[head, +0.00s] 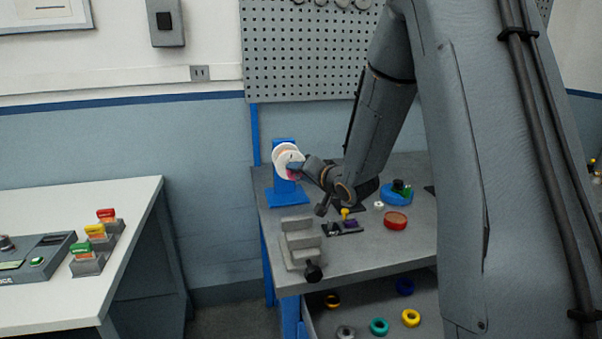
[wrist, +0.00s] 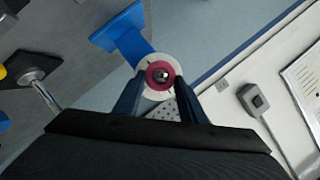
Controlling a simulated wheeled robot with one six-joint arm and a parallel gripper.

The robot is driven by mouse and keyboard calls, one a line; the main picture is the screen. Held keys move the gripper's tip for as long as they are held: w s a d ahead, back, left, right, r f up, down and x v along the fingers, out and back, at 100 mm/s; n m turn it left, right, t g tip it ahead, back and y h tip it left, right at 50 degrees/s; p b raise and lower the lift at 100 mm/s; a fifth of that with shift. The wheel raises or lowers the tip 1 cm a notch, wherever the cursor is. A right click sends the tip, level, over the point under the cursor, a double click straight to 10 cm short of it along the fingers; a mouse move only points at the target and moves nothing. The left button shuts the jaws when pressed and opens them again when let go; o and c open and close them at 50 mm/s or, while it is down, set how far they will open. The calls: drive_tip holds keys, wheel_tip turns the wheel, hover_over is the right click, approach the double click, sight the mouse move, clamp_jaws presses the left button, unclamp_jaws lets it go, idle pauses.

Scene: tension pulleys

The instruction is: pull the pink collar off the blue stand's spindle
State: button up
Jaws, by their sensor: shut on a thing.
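The blue stand (head: 285,196) stands upright at the back left of the grey workbench, with a white pulley wheel (head: 283,157) on its upright. In the wrist view the blue stand (wrist: 126,35) runs to the upper left. The pink collar (wrist: 158,68) sits in front of the white wheel (wrist: 172,59), around the spindle (wrist: 162,76), whose tip shows at its centre. The collar (head: 291,174) is mostly hidden by my gripper in the head view. My gripper (wrist: 159,90) is shut on the pink collar, one finger on each side of it.
A grey stepped block (head: 300,245) stands at the bench's front left. A red disc (head: 395,220) and a blue round base (head: 396,195) lie to the right. Several coloured rings lie on the shelf below. A white table (head: 80,250) with buttons stands left, across a gap.

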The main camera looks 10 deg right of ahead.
drive_tip(key=shift+s, duration=0.1)
drive_tip(key=shift+s+p, duration=0.65)
drive_tip(key=shift+s, duration=1)
drive_tip(key=shift+s, duration=0.15)
drive_tip(key=shift+s+p, duration=0.7)
drive_tip(key=shift+s, duration=0.95)
drive_tip(key=shift+s, duration=0.7)
drive_tip(key=shift+s+p, duration=0.1)
drive_tip(key=shift+p, duration=0.2)
drive_tip(key=s+p, duration=0.1)
drive_tip(key=s, duration=0.2)
drive_tip(key=shift+s, duration=0.4)
